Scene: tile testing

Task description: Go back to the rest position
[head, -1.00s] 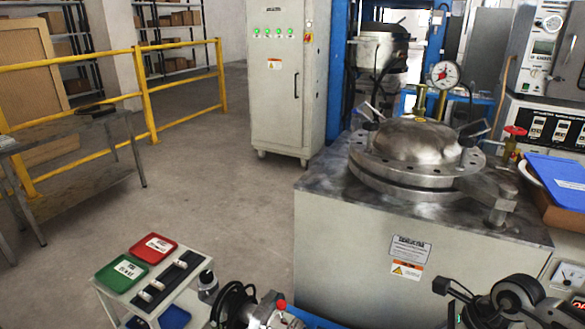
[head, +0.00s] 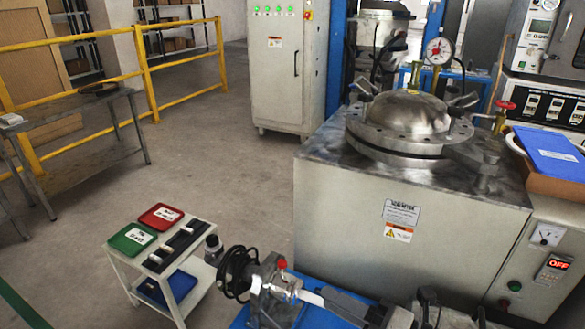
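Part of what looks like my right gripper (head: 432,308) shows at the bottom edge, right of centre, in the head view. It is dark, small and cut off by the frame, so its finger gap cannot be made out. I see nothing clearly held in it. It is in front of the large grey cabinet (head: 340,220) with the metal domed vessel (head: 405,113) on top. My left gripper is not in view.
A white cart (head: 123,270) with a red tray (head: 160,216) and a green tray (head: 131,239) stands lower left. Right of it, a metal device with a red knob (head: 282,264) sits on a blue surface. Open floor (head: 215,160) lies behind, before a yellow railing (head: 150,95).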

